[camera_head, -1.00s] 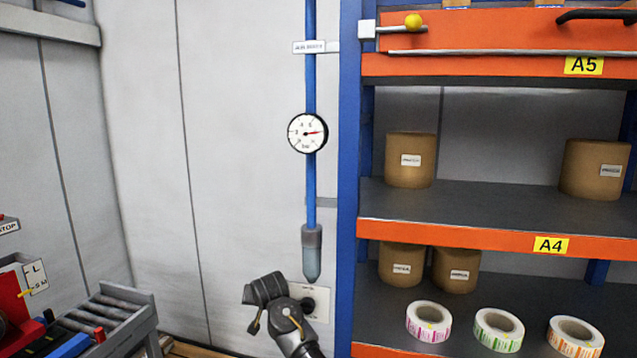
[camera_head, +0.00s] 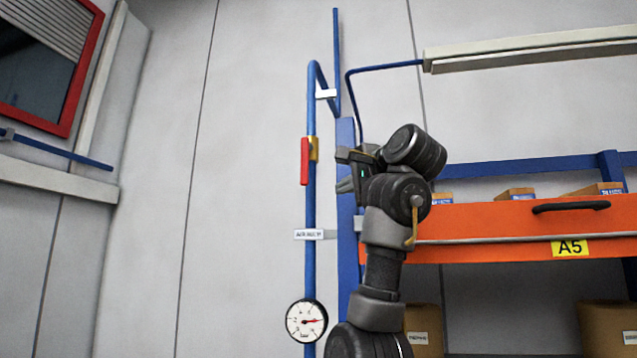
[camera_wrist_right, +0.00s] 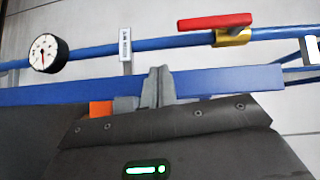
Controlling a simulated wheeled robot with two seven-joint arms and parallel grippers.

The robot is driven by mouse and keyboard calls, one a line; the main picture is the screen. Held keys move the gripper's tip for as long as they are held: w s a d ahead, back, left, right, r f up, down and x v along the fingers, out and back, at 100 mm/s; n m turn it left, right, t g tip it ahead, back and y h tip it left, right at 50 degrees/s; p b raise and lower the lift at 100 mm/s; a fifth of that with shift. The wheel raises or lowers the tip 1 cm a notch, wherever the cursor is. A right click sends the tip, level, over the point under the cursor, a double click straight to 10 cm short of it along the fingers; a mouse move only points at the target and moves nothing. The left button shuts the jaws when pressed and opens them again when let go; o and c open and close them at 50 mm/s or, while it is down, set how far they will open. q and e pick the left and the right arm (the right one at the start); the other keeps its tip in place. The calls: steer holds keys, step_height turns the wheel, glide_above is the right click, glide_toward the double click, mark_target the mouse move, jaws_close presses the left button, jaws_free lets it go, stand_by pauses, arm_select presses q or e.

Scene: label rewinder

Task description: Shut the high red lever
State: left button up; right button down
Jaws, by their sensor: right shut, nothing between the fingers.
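The red lever (camera_head: 304,161) sits on a brass valve (camera_head: 314,149) high on the vertical blue pipe (camera_head: 311,210). The lever lies along the pipe and hangs down from the valve. In the right wrist view the lever (camera_wrist_right: 215,22) also runs along the pipe, with the brass body (camera_wrist_right: 232,38) at one end. My right gripper (camera_head: 343,187) is to the right of the lever, apart from it, at about its height in the picture. Its fingers (camera_wrist_right: 157,87) are shut and empty. My left gripper is not in view.
A pressure gauge (camera_head: 306,321) and a white label plate (camera_head: 309,234) are on the pipe below the lever. A blue rack post (camera_head: 346,260) and orange shelf beam (camera_head: 500,222) stand right of the pipe.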

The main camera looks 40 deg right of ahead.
mark_target(306, 163)
steer(key=s+d+r+m, duration=0.1)
steer(key=s+r, duration=0.3)
steer(key=s, duration=0.1)
steer(key=a+p+x, duration=0.2)
steer(key=p+x, duration=0.7)
steer(key=x, duration=0.4)
steer(key=shift+w+a+r+t, duration=0.4)
steer(key=shift+w+a, duration=0.15)
steer(key=shift+w, duration=0.15)
